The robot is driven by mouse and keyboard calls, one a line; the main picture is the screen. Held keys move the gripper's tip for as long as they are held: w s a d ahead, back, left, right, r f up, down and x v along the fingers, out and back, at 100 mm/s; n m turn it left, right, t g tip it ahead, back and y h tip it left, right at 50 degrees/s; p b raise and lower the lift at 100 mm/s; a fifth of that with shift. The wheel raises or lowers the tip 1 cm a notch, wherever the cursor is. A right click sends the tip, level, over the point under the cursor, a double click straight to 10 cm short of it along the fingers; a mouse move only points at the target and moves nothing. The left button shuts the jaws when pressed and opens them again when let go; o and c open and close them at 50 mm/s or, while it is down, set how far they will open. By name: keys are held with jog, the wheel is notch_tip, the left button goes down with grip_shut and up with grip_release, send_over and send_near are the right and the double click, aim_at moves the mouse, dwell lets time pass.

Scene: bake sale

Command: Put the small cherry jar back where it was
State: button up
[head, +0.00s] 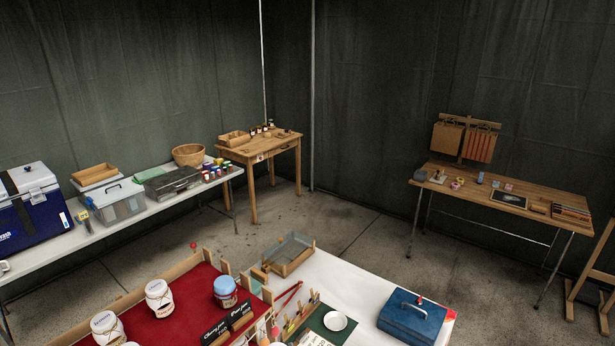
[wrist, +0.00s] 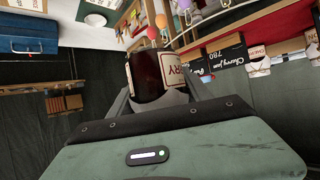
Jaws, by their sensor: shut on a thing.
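My gripper (wrist: 160,92) is shut on a small jar (wrist: 146,74) with dark red contents. Part of its pale label shows, with letters ending in "RRY". The jar's lower and far parts are partly hidden by the fingers. A black "Cherry jam" sign (wrist: 225,62) is to the right of the held jar in the wrist view, apart from it. In the head view the "Cherry jam" sign (head: 214,332) stands at the front of a red-covered stand (head: 190,318). My gripper and the held jar do not show in the head view.
On the red stand are a blue-lidded jar (head: 225,291) and white-lidded jars (head: 160,298). Right of it, the white table holds a wire-sided tray (head: 289,254), a white plate (head: 335,321) and a blue box (head: 415,316).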

jog(key=s+d+f+m+h, duration=0.2)
jog(key=s+d+f+h, duration=0.1)
jog(key=s+d, duration=0.3)
notch_tip(320, 180, up, 13)
jog(key=w+d+p, duration=0.1)
jog(key=p, duration=1.3)
jog(key=s+f, duration=0.3)
jog(key=s, duration=0.7)
jog(key=shift+d+f+m+b, duration=0.2)
jog(key=shift+f+m+b, duration=0.1)
jog(key=shift+f, duration=0.05)
jog(key=shift+w+a+f, duration=0.1)
